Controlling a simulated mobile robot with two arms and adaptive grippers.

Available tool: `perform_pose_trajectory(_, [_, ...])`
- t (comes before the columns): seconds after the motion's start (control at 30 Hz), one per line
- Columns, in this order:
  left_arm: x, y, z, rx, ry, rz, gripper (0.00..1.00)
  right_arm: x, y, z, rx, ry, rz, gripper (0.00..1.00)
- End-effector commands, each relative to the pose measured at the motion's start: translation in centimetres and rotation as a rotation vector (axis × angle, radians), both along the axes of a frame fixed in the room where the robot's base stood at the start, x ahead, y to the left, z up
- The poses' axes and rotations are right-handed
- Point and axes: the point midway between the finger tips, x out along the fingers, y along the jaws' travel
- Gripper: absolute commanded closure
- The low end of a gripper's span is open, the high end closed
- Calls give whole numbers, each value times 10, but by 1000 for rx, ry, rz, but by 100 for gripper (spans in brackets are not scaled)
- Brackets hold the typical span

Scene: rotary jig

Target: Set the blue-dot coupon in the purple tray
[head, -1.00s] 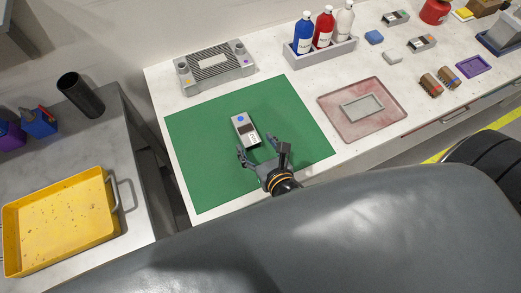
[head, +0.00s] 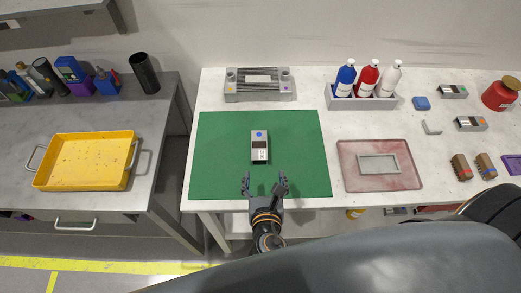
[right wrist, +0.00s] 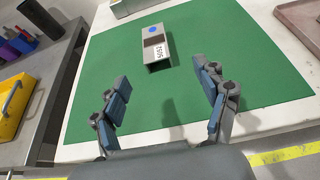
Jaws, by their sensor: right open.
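The blue-dot coupon (head: 259,147) is a grey block with a blue dot, a dark window and a white label. It lies on the green mat (head: 220,165) in the head view. It also shows in the right wrist view (right wrist: 157,48), ahead of the fingers. My right gripper (head: 265,184) is open and empty at the mat's front edge, apart from the coupon. Its spread fingers (right wrist: 166,105) show in the right wrist view. A purple tray (head: 513,164) is cut by the right edge of the head view. My left gripper is not in view.
A grey fixture (head: 259,95) and a bottle rack (head: 361,104) stand at the back. A reddish tray (head: 403,179) with a grey frame (head: 378,163) lies right of the mat. Brown blocks (head: 472,167) sit left of the purple tray. A yellow tray (head: 85,181) is on the left bench.

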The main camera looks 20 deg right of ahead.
Motion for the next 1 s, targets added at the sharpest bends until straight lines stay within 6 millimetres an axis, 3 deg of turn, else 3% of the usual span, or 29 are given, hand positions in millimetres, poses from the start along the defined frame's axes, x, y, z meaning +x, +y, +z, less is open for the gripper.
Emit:
perform_pose_trajectory(0.2, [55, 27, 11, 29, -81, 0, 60, 38, -10, -13, -1, -3, 0, 26])
perform_pose_trajectory(0.33, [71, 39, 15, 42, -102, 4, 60, 58, -16, -23, -1, -2, 0, 26])
perform_pose_trajectory(0.47, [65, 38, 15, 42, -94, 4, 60, 70, -19, -29, 1, -1, 1, 26])
perform_pose_trajectory(0.73, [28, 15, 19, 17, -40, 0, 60, 96, -22, -37, 1, -1, 1, 26])
perform_pose_trajectory(1.0, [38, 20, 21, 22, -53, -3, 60, 120, -29, -50, 0, 0, 1, 26])
